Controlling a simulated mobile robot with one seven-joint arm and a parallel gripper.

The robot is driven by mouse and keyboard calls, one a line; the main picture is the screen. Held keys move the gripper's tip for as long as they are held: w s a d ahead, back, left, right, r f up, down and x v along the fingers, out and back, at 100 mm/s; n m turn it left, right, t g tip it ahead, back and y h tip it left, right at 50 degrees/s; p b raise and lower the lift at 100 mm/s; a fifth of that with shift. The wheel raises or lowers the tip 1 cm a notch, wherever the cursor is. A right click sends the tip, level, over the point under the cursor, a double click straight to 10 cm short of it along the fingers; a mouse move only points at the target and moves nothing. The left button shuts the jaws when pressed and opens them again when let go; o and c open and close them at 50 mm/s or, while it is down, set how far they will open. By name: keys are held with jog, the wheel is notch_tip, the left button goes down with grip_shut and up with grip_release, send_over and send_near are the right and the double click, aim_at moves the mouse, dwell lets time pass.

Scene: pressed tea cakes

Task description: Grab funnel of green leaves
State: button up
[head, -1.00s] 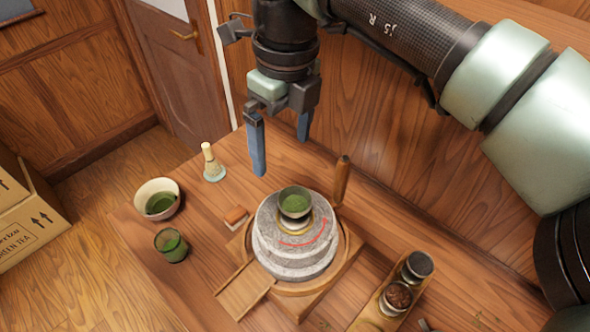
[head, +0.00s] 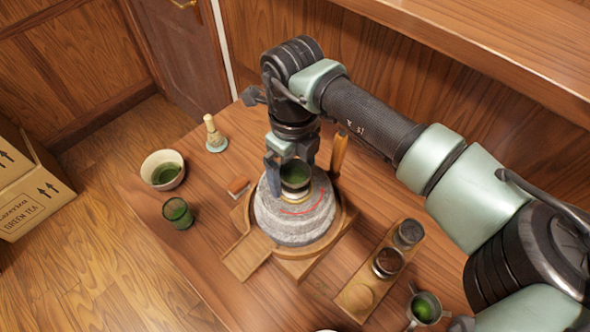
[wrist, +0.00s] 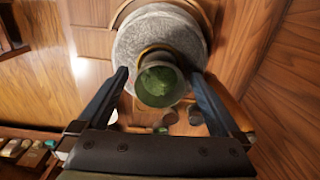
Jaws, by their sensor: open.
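The funnel of green leaves (head: 295,176) is a small dark cup on top of the grey stone mill (head: 297,222), inside a brass ring. In the wrist view the funnel (wrist: 160,83) shows green leaves inside, and it lies between my two fingers. My gripper (head: 290,178) is open, with its blue-grey fingers down on either side of the funnel. In the wrist view my gripper (wrist: 162,80) shows a gap between each finger and the funnel. The far finger is partly hidden in the head view.
The mill's upright wooden handle (head: 339,152) stands close behind my gripper. A whisk on a stand (head: 214,134), a bowl (head: 163,170) and a green cup (head: 178,213) are at left. A wooden rack of jars (head: 341,297) and a metal pitcher (head: 424,307) are at right.

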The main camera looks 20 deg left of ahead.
jog(key=shift+f, duration=0.4)
jog(key=shift+r, duration=0.1)
jog(key=c, duration=1.4)
